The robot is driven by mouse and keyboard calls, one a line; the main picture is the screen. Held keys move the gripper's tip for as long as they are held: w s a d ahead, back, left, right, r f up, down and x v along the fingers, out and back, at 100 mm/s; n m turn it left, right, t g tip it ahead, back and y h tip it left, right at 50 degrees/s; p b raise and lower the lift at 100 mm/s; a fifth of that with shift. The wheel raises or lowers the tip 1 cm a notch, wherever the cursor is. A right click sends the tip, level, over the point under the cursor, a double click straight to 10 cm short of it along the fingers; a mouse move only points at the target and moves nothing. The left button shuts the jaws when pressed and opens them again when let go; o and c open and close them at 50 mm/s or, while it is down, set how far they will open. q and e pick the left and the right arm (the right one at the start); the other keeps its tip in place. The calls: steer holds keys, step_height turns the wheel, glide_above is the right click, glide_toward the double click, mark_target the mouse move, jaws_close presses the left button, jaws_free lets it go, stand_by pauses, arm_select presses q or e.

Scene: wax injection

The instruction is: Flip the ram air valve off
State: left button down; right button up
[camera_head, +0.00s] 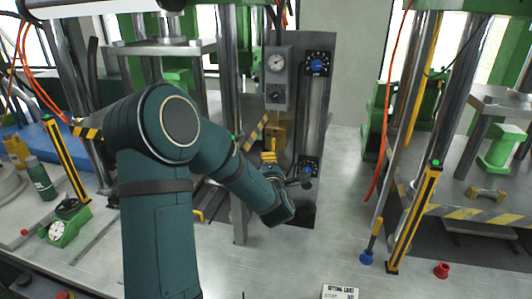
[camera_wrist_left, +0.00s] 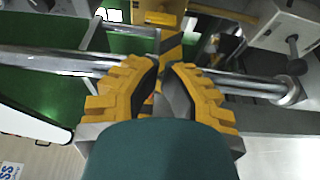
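A grey control box (camera_head: 277,62) with a round gauge hangs on the post in the head view. A yellow block (camera_head: 275,132) sits on the line below it. Two blue knobs, upper (camera_head: 317,65) and lower (camera_head: 308,170), are on the dark panel to the right. No label shows which one is the ram air valve. My left gripper (camera_head: 268,157) is just below the yellow block, its yellow fingers pointing up. In the left wrist view, its fingers (camera_wrist_left: 162,75) are close together; whether they hold anything is unclear. My right gripper is not visible.
A metal post (camera_head: 238,200) stands left of the gripper. A box with a dark knob (camera_wrist_left: 290,40) is at the upper right in the left wrist view. The grey table is mostly clear in front, with a card (camera_head: 340,291) and a red cap (camera_head: 442,269).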

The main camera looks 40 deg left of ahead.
mark_target(274, 144)
arm_select(q)
steer(key=p+x, duration=0.2)
steer(key=x, duration=0.7)
steer(key=shift+w+a, duration=0.2)
steer(key=shift+a, duration=0.05)
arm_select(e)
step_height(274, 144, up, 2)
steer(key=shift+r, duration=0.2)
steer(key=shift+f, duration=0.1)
